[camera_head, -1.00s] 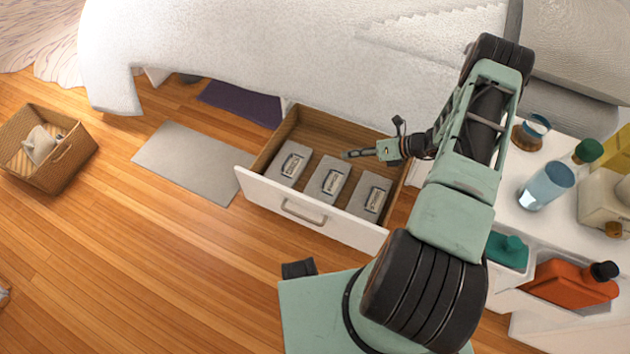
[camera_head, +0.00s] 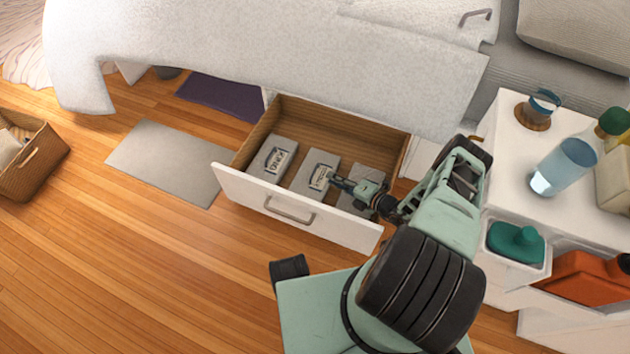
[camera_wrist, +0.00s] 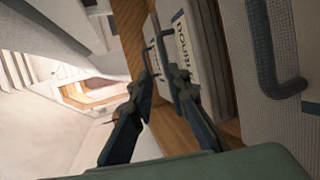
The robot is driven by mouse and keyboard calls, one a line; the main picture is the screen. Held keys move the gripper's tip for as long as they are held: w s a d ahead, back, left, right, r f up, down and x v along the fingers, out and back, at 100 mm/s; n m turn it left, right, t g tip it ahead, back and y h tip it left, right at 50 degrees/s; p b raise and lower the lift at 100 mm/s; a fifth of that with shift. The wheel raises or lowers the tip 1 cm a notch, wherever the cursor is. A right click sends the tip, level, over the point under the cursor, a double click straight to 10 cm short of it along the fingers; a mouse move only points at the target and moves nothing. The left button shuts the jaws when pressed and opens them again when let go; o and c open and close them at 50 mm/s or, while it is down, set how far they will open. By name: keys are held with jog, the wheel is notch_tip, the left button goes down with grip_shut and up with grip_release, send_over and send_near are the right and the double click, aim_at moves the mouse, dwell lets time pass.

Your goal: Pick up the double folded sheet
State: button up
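Three grey folded sheet packs with pale labels lie in the open drawer: the left pack (camera_head: 285,146), the middle pack (camera_head: 318,160) and the right pack (camera_head: 367,176). The label print is too small to read in the head view, so I cannot tell which is the double. My gripper (camera_head: 336,181) is low in the drawer at the middle pack's right side, and my arm partly hides the right pack. In the wrist view my gripper (camera_wrist: 158,78) has its fingers apart.
The drawer (camera_head: 339,231) has a white front and wooden inside, under the white-covered bed (camera_head: 290,50). A white bedside unit (camera_head: 520,165) with a blue glass (camera_head: 563,166) stands at the right. A grey mat (camera_head: 170,160) and a wicker basket (camera_head: 35,165) are on the floor at left.

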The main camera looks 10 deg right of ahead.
aim_at(315, 171)
jog(key=x, duration=0.2)
jog(key=b+x, duration=0.1)
jog(key=x, duration=0.2)
jog(key=b+x, duration=0.1)
jog(key=x, duration=0.1)
jog(key=shift+f, duration=0.45)
jog(key=shift+w+a, duration=0.1)
jog(key=shift+w, duration=0.15)
grip_shut()
jog(key=shift+r, duration=0.1)
